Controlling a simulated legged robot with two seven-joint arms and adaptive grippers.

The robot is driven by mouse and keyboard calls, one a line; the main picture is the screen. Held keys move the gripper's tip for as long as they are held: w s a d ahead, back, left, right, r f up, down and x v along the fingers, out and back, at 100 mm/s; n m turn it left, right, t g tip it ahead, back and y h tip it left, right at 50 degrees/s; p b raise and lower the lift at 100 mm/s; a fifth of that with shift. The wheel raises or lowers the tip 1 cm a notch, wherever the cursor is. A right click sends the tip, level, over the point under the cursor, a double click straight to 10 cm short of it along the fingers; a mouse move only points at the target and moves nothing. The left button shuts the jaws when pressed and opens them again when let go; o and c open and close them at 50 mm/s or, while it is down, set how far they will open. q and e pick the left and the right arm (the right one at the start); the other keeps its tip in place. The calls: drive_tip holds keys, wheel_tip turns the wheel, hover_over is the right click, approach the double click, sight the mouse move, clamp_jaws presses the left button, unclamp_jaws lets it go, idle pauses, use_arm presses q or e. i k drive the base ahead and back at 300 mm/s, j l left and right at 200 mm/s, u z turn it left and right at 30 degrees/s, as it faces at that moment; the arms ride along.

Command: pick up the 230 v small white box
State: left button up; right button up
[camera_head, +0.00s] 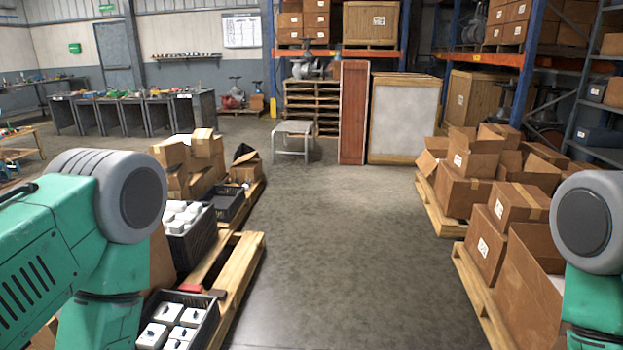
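Several small white boxes with dark marks (171,313) lie in a black crate (207,328) at the lower left, on a wooden pallet. Several more white boxes (182,216) fill a second black crate (200,240) farther back. I cannot read any label, so I cannot tell which one is marked 230 V. My green and grey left arm covers the left side and my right arm shows at the right edge. Neither gripper is in the picture.
Pallets of brown cartons (486,170) line the right side. More cartons (203,150) and a dark bin (226,203) stand on the left pallets. The concrete aisle (330,240) between is clear. A small grey table (293,135), a brown panel (353,112) and racks stand at the back.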

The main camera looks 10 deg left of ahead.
sight(177, 228)
drive_tip(key=i, duration=1.95)
drive_tip(key=i+u, duration=0.1)
drive_tip(key=i, duration=0.9)
drive_tip(key=i+l, duration=0.2)
drive_tip(key=i, duration=0.75)
drive_tip(key=i+u, duration=0.8)
drive_tip(key=u, duration=0.2)
drive_tip(key=i+l+u, duration=0.3)
drive_tip(key=u, duration=0.2)
drive_tip(key=i+l+u, duration=0.15)
drive_tip(key=i+u, duration=0.3)
drive_tip(key=i+l+u, duration=0.2)
drive_tip(key=u, duration=0.25)
drive_tip(key=k+l+u, duration=0.15)
drive_tip(key=u, duration=0.8)
